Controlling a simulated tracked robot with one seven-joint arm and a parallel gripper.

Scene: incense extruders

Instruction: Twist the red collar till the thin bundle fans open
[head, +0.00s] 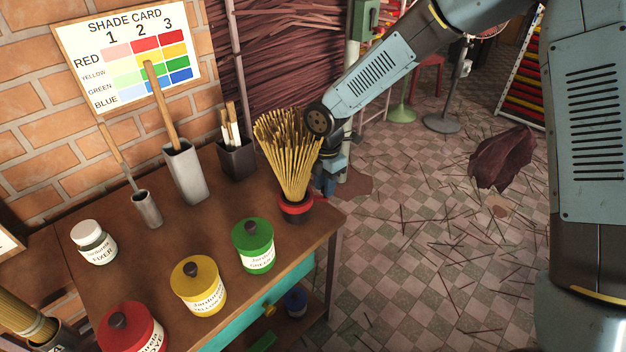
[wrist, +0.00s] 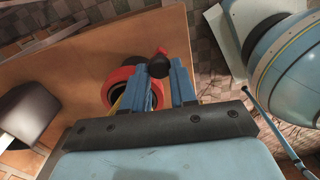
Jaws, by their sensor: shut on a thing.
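The red collar (head: 296,207) sits around a dark holder near the table's right edge. It also shows in the wrist view as a red ring (wrist: 116,91), partly hidden by my gripper. The bundle of thin yellow sticks (head: 287,150) stands upright in it, narrow at the collar and spread wide at the top. In the head view my gripper (head: 326,184) is right of the bundle, low beside the sticks.
Green (head: 253,246), yellow (head: 198,287) and red (head: 133,330) lidded pots stand along the table's front. Behind them are a white jar (head: 94,242), a grey holder (head: 186,175) and a dark holder (head: 237,160). The floor at right is open, with scattered sticks.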

